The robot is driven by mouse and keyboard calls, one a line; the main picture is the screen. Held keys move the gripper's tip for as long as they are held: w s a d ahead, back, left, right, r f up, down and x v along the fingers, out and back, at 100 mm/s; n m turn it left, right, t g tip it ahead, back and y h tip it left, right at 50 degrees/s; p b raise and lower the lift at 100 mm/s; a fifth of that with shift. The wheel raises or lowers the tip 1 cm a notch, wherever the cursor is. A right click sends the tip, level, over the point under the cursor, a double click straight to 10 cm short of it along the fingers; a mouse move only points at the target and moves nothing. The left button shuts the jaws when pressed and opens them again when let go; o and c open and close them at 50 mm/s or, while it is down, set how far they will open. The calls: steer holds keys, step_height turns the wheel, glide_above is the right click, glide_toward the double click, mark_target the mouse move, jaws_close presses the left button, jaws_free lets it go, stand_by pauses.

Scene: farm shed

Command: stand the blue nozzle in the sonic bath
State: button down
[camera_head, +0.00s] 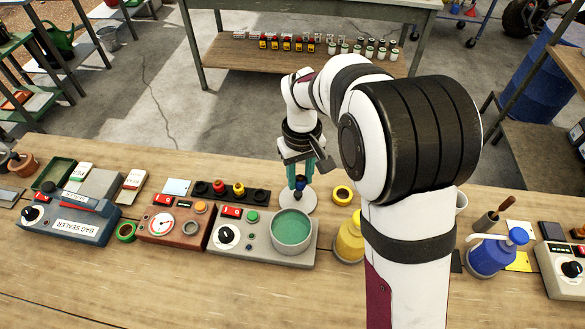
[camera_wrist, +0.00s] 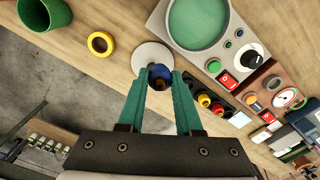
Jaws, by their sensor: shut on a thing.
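My gripper (camera_head: 300,182) points down with its teal fingers shut on the blue nozzle (camera_head: 300,184). In the wrist view the nozzle (camera_wrist: 160,74) sits between the fingertips (camera_wrist: 160,82). It is over a white round disc (camera_head: 299,205), which also shows in the wrist view (camera_wrist: 145,50); I cannot tell whether the nozzle touches it. The sonic bath (camera_head: 263,244) is the grey box with a dial and a round basin of green liquid, just in front of the disc. Its basin (camera_wrist: 199,22) is at the top of the wrist view. No nozzle shows in the basin.
A dark rack (camera_head: 259,195) with red and yellow nozzles stands left of the disc. A yellow ring (camera_head: 343,195) lies to its right. A yellow container (camera_head: 350,241) stands right of the bath. A reddish-brown gauge box (camera_head: 176,226) and the bag sealer (camera_head: 72,220) are further left.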

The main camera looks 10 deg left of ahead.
steer(key=s, duration=0.8)
steer(key=shift+a+f, duration=0.2)
steer(key=shift+f, duration=1.8)
steer(key=shift+a+f, duration=0.2)
steer(key=shift+f, duration=1.75)
steer(key=shift+f, duration=0.3)
steer(key=shift+c, duration=1)
jaws_free()
steer(key=shift+o, duration=0.8)
steer(key=shift+r, duration=0.8)
steer(key=shift+o, duration=0.2)
step_height(320, 180, up, 6)
steer(key=shift+r, duration=0.2)
